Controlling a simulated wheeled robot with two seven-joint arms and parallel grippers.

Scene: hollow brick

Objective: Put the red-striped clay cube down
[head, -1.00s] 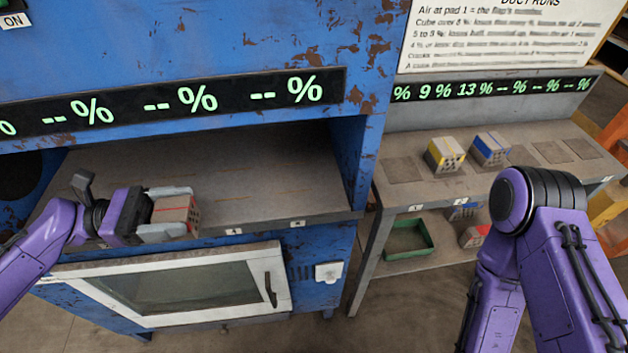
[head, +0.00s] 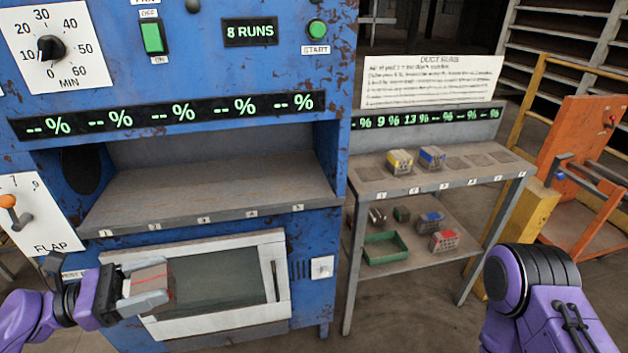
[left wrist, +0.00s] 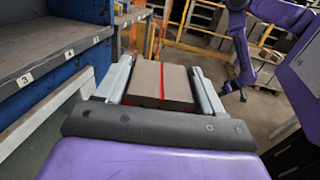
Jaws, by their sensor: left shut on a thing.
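The red-striped clay cube (head: 148,279) is grey-brown with a thin red stripe. It is held between the fingers of my left gripper (head: 143,289), in front of the white-framed oven door at the lower left of the head view. Nothing shows under the cube there but floor farther off.
A grey table (head: 440,182) at right bears a yellow-striped cube (head: 399,162) and a blue-striped cube (head: 432,157). Its lower shelf holds a green tray (head: 385,249), a blue-marked cube (head: 429,222) and a red-marked cube (head: 445,241).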

